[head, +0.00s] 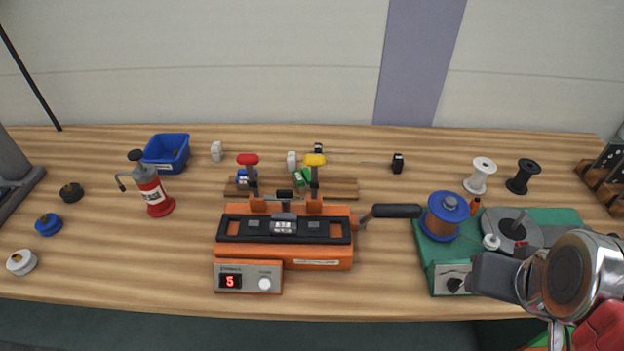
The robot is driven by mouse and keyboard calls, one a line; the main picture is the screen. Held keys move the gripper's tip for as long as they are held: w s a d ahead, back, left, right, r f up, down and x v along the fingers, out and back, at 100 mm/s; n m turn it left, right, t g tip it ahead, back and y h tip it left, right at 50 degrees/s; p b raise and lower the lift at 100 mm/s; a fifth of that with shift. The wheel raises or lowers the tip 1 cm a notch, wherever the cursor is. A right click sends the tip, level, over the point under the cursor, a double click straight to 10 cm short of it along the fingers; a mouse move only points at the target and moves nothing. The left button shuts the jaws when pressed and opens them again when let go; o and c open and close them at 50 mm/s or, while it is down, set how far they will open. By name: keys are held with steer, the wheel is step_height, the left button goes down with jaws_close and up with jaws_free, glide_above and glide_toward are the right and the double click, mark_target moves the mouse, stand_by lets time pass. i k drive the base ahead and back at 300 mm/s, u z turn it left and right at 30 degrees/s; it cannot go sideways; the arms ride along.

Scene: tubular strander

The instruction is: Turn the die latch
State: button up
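An orange machine (284,256) stands mid-table with a black top plate and a small silver-grey block (284,226) at its centre. A small black knob (286,194) sits just behind that block; I cannot tell for sure which part is the die latch. A red-topped lever (248,159) and a yellow-topped lever (314,160) stand upright behind the plate. A black-handled crank (396,211) sticks out to the right. My gripper (497,277) seems to be the dark grey end at the lower right, over the green unit, clear of the orange machine. Its fingers cannot be made out.
The green unit (446,267) carries a blue-flanged copper spool (442,216). A control box (248,276) showing 5 is at the orange machine's front. Table is clear between extinguisher and machine.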

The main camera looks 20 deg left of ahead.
mark_target(281, 194)
steer(key=z, duration=0.7)
steer(key=k, duration=1.35)
steer(key=u, duration=1.2)
steer(key=i, duration=0.95)
steer(key=u, duration=0.1)
